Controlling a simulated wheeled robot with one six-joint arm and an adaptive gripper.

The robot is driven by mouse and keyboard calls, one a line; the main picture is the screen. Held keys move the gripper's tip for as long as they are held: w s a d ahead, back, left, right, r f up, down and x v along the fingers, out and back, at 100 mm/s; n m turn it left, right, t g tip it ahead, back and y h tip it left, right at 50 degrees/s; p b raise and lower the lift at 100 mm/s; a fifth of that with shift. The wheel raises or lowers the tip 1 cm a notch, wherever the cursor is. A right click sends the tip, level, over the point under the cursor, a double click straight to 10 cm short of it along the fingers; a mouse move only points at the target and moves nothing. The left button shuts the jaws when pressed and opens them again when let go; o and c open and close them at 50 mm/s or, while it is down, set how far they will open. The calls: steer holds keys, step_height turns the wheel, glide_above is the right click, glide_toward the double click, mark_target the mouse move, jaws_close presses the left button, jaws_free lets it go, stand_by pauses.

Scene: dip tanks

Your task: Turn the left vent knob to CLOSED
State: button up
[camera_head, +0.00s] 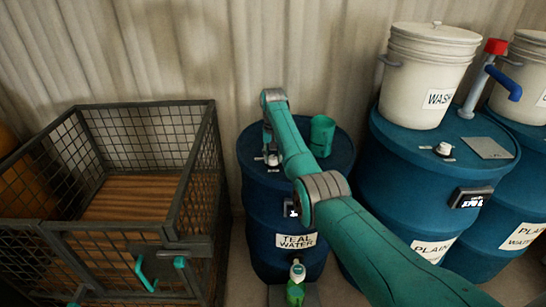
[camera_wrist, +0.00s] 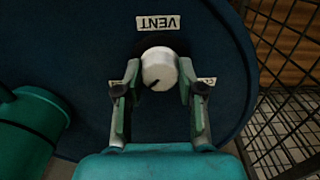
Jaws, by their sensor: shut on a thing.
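The left vent knob (camera_wrist: 160,66) is a round white knob on top of the blue teal-water drum (camera_head: 262,205). My gripper (camera_wrist: 159,74) is shut on the knob, one finger on each side. The knob's dark pointer mark points to the lower left in the wrist view. An upside-down VENT label (camera_wrist: 158,22) lies beyond the knob. Two small labels beside it are partly hidden by the fingers, and I cannot read them. In the head view my gripper (camera_head: 271,157) is over the left part of the drum's lid.
A teal cup-like container (camera_head: 322,134) stands on the same lid, right of my arm. A wire-mesh crate (camera_head: 212,140) stands close on the left. Another blue drum (camera_head: 385,190) on the right carries a white bucket (camera_head: 425,85), a second vent knob (camera_head: 444,149) and a grey plate (camera_head: 487,148).

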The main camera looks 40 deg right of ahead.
steer(key=shift+n, duration=0.3)
steer(key=n, duration=0.3)
steer(key=shift+n, duration=0.4)
steer(key=n, duration=0.4)
steer(key=shift+n, duration=0.3)
steer(key=n, duration=0.4)
steer(key=shift+n, duration=2.4)
steer(key=o, duration=1.2)
steer(key=shift+c, duration=0.2)
